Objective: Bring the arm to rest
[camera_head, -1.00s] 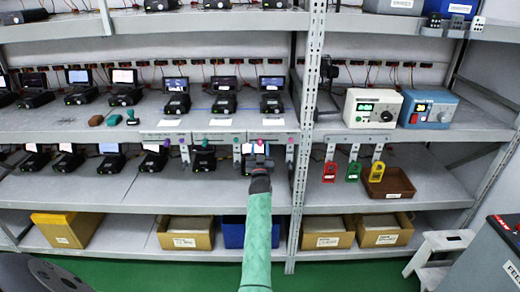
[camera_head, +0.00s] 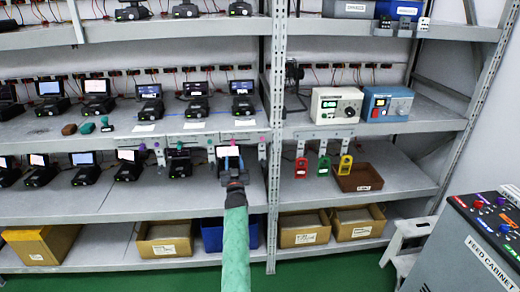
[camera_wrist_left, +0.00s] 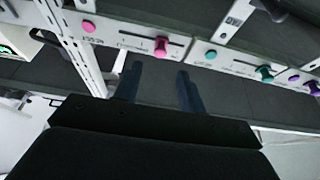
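My left arm, in a green sleeve (camera_head: 236,245), reaches up from the bottom of the head view. Its gripper (camera_head: 230,166) is at the lower device shelf, in front of a black device with a lit white screen (camera_head: 228,151), which it partly hides. I cannot tell from this view whether they touch. In the left wrist view the two dark fingers (camera_wrist_left: 158,72) stand apart with nothing between them. Beyond them is a shelf-edge strip with a pink knob (camera_wrist_left: 161,46) and a teal knob (camera_wrist_left: 265,73). My right gripper does not show.
A rack upright (camera_head: 275,130) stands just right of the arm. Cardboard bins (camera_head: 165,239) and a blue bin (camera_head: 212,236) fill the bottom shelf. A feed cabinet (camera_head: 462,255) and white step stool (camera_head: 405,240) stand at right.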

